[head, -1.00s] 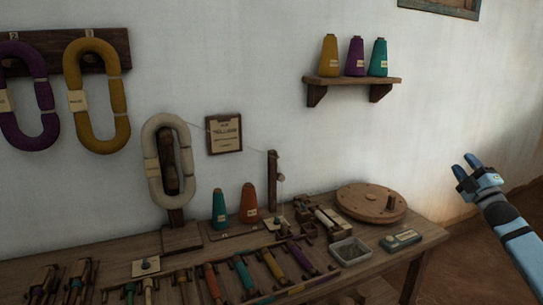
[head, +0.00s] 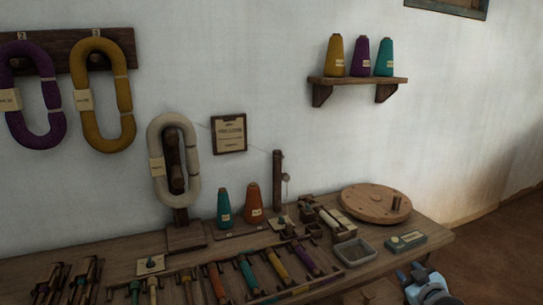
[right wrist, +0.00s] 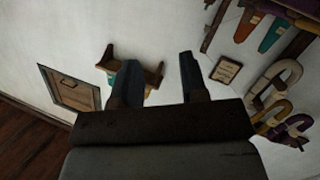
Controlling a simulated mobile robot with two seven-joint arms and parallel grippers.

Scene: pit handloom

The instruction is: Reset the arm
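My right gripper (head: 420,276) is at the bottom right of the head view, just in front of the table's right end. In the right wrist view its two fingers (right wrist: 157,80) stand wide apart with nothing between them but white wall and part of a wooden shelf behind. My left gripper is in neither view.
A wooden table (head: 100,260) runs along the wall with bobbins, a round wooden wheel (head: 375,203), a grey tray (head: 354,252) and a teal box (head: 405,241). A shelf (head: 358,80) holds three cones. Yarn hanks (head: 105,92) hang at left. Floor at right (head: 500,240) is clear.

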